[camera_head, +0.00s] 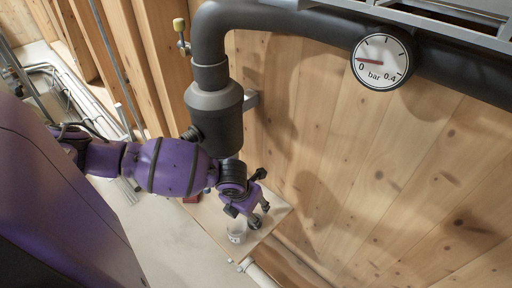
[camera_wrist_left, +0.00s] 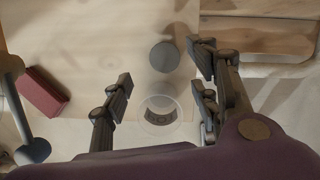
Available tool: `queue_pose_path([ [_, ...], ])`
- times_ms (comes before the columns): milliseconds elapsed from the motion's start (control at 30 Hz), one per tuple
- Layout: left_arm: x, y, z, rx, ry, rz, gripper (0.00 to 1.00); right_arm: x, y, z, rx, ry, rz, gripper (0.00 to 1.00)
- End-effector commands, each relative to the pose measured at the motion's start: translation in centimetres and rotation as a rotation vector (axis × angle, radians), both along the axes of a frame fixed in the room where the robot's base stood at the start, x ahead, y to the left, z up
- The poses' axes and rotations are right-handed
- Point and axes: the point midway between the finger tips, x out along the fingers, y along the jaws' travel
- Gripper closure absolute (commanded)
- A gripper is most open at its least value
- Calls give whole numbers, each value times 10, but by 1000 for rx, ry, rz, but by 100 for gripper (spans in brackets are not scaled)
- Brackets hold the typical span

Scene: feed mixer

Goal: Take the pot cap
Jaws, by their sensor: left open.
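A round dark grey disc (camera_wrist_left: 164,56), which looks like the pot cap, lies on the pale wooden board in the left wrist view. Just below it in that view is a clear round pot (camera_wrist_left: 158,113) with a dark mark; the two are apart. The pot also shows in the head view (camera_head: 236,233). My left gripper (camera_wrist_left: 163,82) is open, its fingers on both sides of the space around disc and pot, touching neither as far as I can see. In the head view the left gripper (camera_head: 259,214) is above the board, and I cannot clearly pick out the cap.
A red block (camera_wrist_left: 42,92) lies left of the pot in the wrist view. A thick dark pipe (camera_head: 215,105) stands close to my left arm. A pressure gauge (camera_head: 382,58) hangs at upper right. A plank wall (camera_head: 350,160) closes the right side.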

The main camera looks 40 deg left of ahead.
Motion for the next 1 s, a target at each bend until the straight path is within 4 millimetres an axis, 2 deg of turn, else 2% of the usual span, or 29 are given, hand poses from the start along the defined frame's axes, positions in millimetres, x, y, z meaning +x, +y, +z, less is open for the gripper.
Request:
queue_pose_path([
  [500,13,-1,-67,0,3,-1,45,1,-3,-18,0,7,0,60],
  [633,16,-1,-75,1,2,-3,45,2,-3,-19,-1,6,1,60],
  [867,16,-1,-74,1,1,-3,45,3,-3,-18,-1,3,1,60],
  [1000,16,-1,-74,1,1,-3,63,3,-3,-18,-2,4,1,60],
])
